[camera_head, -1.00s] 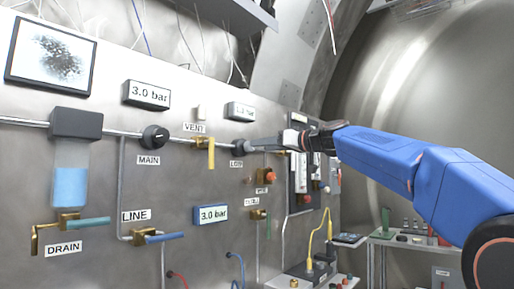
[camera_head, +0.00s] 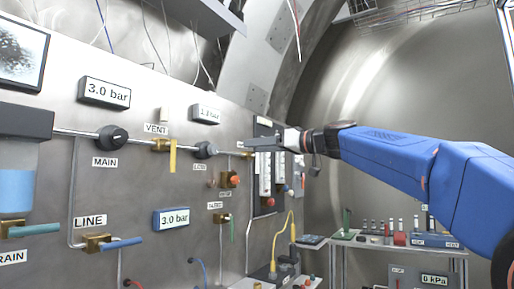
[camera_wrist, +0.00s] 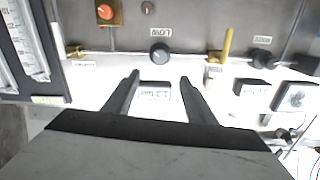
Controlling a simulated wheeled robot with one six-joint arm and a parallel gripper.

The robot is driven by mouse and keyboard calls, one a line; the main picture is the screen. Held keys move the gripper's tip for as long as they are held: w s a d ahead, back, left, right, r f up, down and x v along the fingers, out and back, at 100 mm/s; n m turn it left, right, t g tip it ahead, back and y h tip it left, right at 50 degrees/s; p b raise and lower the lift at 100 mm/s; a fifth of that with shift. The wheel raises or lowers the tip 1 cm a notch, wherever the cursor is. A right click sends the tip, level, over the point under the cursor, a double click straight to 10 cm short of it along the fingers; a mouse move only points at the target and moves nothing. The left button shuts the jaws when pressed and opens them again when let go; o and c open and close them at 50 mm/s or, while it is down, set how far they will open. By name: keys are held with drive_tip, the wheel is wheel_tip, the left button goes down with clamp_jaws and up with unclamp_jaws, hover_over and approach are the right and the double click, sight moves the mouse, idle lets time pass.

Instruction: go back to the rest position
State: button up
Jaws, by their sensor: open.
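My gripper (camera_wrist: 157,88) is open in the wrist view, its two dark fingers apart with nothing between them. Beyond the fingers is the steel panel with a black knob (camera_wrist: 160,53) labelled LOW. In the head view my gripper (camera_head: 250,145) is at the end of my blue arm, in front of the panel, just right of the same black knob (camera_head: 205,150). The fingertips look apart from the knob, though the exact gap cannot be told.
The panel carries the MAIN knob (camera_head: 112,138), the yellow VENT handle (camera_head: 172,158), the blue LINE handle (camera_head: 121,244) and gauges. A shelf with bottles (camera_head: 400,238) stands at the right. A bench with a yellow cable (camera_head: 291,235) is below my arm.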

drive_tip(key=shift+f, duration=0.1)
drive_tip(key=s+d+f+m+g+h, duration=0.2)
drive_tip(key=s+d+f, duration=0.5)
drive_tip(key=s+f, duration=0.6)
drive_tip(key=s+d+f+m+g+h, duration=0.2)
drive_tip(key=s+d+f+m+h, duration=0.2)
drive_tip(key=s+f, duration=1)
drive_tip(key=s+d+f+m+g+h, duration=0.2)
drive_tip(key=s+d+f+h, duration=0.6)
drive_tip(key=f, duration=2.4)
drive_tip(key=s+d+m, duration=0.1)
drive_tip(key=s, duration=0.4)
drive_tip(key=shift+s+d+f, duration=0.25)
drive_tip(key=shift+d+f, duration=0.05)
drive_tip(key=shift+f, duration=0.05)
drive_tip(key=n+t+y, duration=0.6)
drive_tip(key=n+y, duration=0.3)
drive_tip(key=y, duration=0.5)
approach(215, 150)
drive_tip(key=x, duration=0.8)
drive_tip(key=shift+w, duration=0.15)
drive_tip(key=shift+c, duration=0.6)
